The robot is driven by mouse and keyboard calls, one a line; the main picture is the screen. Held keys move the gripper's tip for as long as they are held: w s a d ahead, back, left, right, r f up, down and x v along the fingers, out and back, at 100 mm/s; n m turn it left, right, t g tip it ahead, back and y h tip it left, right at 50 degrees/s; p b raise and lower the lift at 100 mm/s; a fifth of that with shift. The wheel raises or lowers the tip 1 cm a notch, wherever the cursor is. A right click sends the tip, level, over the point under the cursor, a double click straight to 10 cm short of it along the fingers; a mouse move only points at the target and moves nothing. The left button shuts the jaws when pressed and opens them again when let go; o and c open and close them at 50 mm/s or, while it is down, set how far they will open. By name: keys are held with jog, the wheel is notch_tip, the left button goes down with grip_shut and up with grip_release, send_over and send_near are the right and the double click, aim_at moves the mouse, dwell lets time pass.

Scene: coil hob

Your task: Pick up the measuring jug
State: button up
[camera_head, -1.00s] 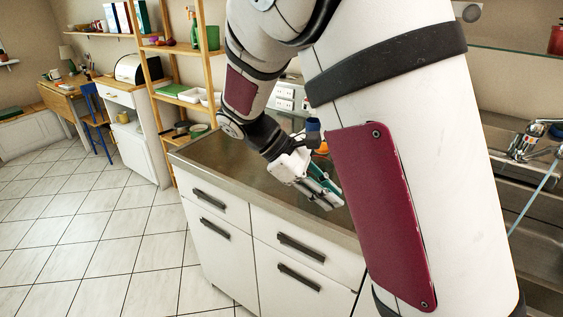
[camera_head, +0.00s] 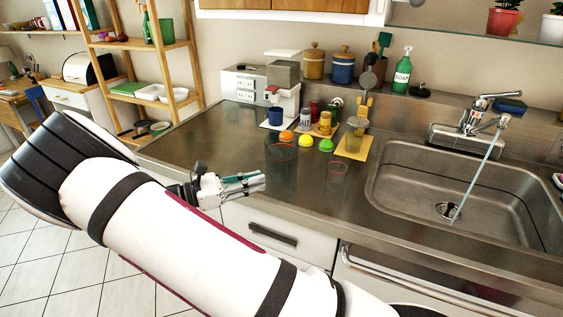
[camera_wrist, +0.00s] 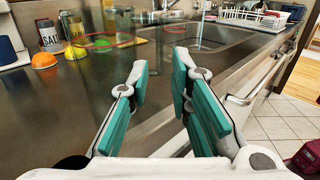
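Two clear vessels with red rims stand on the steel worktop. The wider one (camera_head: 281,152) is near the middle of the worktop; the smaller one (camera_head: 338,167) is to its right, nearer the sink. Both are see-through, and I cannot tell surely which is the measuring jug. In the wrist view the wide red rim (camera_wrist: 104,44) is ahead and left, the smaller red rim (camera_wrist: 176,30) nearly straight ahead. My gripper (camera_head: 250,183) is over the worktop's front edge, left of and nearer than both vessels. In the wrist view its teal-padded fingers (camera_wrist: 160,66) are apart with nothing between them.
A blue mug (camera_head: 275,116), canisters and a yellow board (camera_head: 347,150) stand farther back. The sink (camera_head: 465,190) is at right. The left worktop is clear.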

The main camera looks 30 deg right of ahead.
aim_at(288, 181)
jog(key=d, duration=0.3)
jog(key=s+d+p, duration=0.1)
jog(key=d, duration=0.5)
jog(key=shift+s+d+p, duration=0.25)
jog(key=shift+d+p, duration=0.05)
jog(key=shift+d, duration=0.1)
jog(key=shift+c, duration=0.3)
grip_shut()
